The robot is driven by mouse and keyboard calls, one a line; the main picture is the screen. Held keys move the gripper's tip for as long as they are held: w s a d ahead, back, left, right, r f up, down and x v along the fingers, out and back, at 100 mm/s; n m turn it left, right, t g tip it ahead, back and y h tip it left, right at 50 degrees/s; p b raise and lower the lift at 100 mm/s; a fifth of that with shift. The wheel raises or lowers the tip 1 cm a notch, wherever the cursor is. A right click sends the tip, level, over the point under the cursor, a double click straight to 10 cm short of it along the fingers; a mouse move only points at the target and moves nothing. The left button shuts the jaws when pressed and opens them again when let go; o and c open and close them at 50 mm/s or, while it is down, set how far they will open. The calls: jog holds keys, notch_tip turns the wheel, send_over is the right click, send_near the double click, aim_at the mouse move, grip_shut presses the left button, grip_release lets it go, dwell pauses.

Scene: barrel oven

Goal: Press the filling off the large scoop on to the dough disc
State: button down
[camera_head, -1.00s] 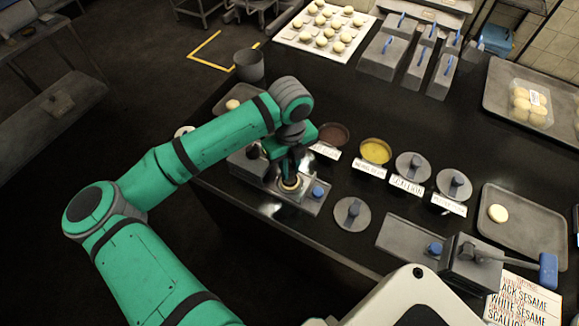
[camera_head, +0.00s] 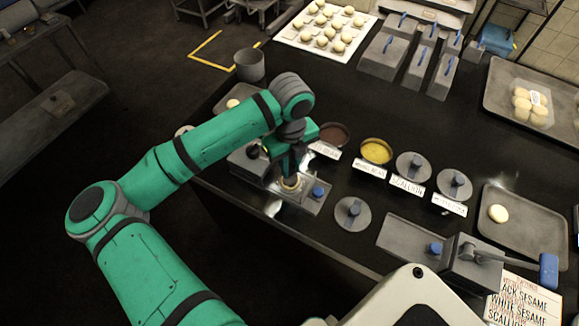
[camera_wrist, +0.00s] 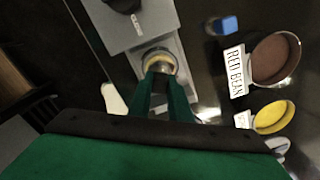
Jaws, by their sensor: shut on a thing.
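My gripper (camera_head: 289,172) points down over the grey press tray (camera_head: 311,206) at the near left of the black counter. In the wrist view its two green fingers (camera_wrist: 163,80) converge at a round metal cup (camera_wrist: 158,62) with a pale rim and yellowish inside. The gripper is shut on what I take to be the large scoop, which the fingers mostly hide. A pale round, seemingly the dough disc (camera_head: 290,184), sits in a ring on the tray under the fingertips. I cannot tell whether filling touches it.
A red bean bowl (camera_head: 334,135) and a yellow filling bowl (camera_head: 376,151) stand right of the gripper, with lidded pots (camera_head: 412,166) beyond. A grey bucket (camera_head: 250,65) stands at the back. A second press (camera_head: 478,262) is at front right.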

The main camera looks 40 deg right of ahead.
jog(key=shift+w+r, duration=0.1)
jog(key=shift+r, duration=2.95)
